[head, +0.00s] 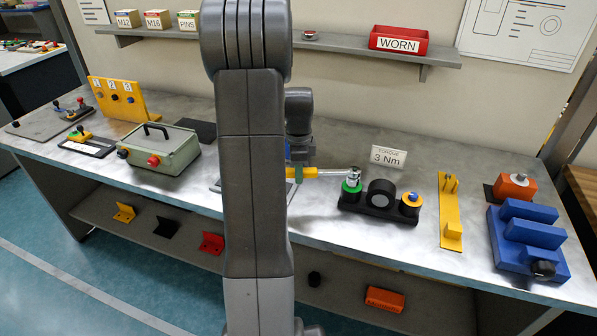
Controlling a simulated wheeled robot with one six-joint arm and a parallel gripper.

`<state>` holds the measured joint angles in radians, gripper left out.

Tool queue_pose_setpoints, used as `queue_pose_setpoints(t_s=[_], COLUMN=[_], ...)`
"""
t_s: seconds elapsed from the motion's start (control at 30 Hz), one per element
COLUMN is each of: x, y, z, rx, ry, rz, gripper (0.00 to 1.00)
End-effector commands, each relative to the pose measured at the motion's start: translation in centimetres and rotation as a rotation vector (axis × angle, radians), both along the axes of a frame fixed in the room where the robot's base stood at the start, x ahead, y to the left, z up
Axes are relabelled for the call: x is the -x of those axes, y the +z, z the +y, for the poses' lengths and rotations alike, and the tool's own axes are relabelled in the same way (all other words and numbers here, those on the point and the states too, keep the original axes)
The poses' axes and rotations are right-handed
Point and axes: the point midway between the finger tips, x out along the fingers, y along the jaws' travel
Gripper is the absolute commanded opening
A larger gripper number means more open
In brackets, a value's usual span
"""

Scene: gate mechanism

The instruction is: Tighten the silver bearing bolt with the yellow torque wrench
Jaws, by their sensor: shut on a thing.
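The yellow torque wrench (303,172) points right, its handle's left part hidden behind my arm. Its silver shaft and head (351,174) reach over the green ring (351,189) at the left end of a black bearing block (376,209). The head looks to be on or just above that spot; I cannot tell whether it is seated, and no separate silver bolt shows under it. A blue bolt (412,196) sits in the orange-yellow ring at the block's right end. My gripper (293,173) is shut on the wrench handle, largely hidden behind my arm.
A "TORQUE 3 Nm" sign (388,157) stands behind the block. A yellow bracket (449,210), a blue fixture (528,241) and an orange part (515,187) stand to the right. A green-grey box (160,150) is at left. Bare bench top (345,238) lies before the block.

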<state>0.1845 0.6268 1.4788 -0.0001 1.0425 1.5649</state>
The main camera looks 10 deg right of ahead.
Motion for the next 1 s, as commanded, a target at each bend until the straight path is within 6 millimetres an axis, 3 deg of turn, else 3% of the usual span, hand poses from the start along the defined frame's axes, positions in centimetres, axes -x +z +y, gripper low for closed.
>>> queue_pose_setpoints(t_s=[0.6, 1.0], x=[-0.2, -0.1], y=[5.5, 5.5], z=[0.0, 0.0], rx=[0.001, 0.001], ry=[0.003, 0.003], rz=[-0.008, -0.007], gripper=[0.00, 0.00])
